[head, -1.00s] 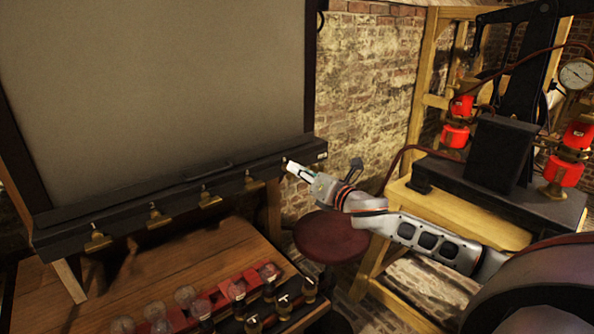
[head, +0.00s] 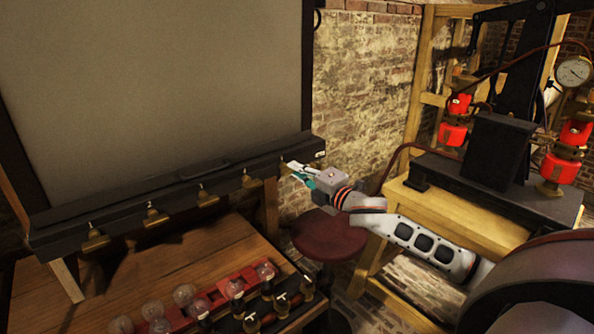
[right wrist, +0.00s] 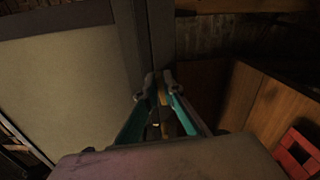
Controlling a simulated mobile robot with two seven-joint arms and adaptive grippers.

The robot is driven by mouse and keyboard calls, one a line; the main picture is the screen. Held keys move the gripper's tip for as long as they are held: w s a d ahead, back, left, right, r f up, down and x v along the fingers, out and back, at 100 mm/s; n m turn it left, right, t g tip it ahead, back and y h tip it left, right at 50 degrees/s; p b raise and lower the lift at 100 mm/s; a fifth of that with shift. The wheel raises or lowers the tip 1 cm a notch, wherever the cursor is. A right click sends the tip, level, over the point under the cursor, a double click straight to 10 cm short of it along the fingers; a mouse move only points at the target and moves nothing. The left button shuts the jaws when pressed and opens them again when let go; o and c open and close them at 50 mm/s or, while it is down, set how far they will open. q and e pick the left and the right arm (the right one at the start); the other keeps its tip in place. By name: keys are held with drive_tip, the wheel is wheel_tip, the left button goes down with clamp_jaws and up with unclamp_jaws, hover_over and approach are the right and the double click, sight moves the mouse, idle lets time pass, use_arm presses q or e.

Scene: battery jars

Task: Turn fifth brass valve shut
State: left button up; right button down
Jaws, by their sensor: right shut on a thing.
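A row of brass valves hangs along the front edge of the long black bar below the big grey panel. The first (head: 92,240), second (head: 155,216), third (head: 207,197) and fourth (head: 250,180) are in plain sight in the head view. My right gripper (head: 292,167) is at the right end of the row, over the fifth brass valve. In the right wrist view its two fingers (right wrist: 158,80) are close together on the fifth brass valve (right wrist: 163,93), mostly hidden between them. My left gripper is not in view.
A wooden desk (head: 190,262) with glass jars in a red rack (head: 228,284) lies below the bar. A round dark red stool (head: 330,236) stands below my right arm. A wooden bench (head: 480,225) with black and red apparatus is at right.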

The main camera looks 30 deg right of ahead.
drive_tip(key=shift+f+m, duration=0.15)
drive_tip(key=shift+m, duration=0.75)
drive_tip(key=c, duration=2.2)
unclamp_jaws()
drive_tip(key=shift+s+d, duration=0.15)
drive_tip(key=shift+s, duration=1.85)
drive_tip(key=shift+s+d, duration=0.15)
drive_tip(key=shift+s, duration=1.9)
drive_tip(key=shift+s+d, duration=0.15)
drive_tip(key=shift+s, duration=1.85)
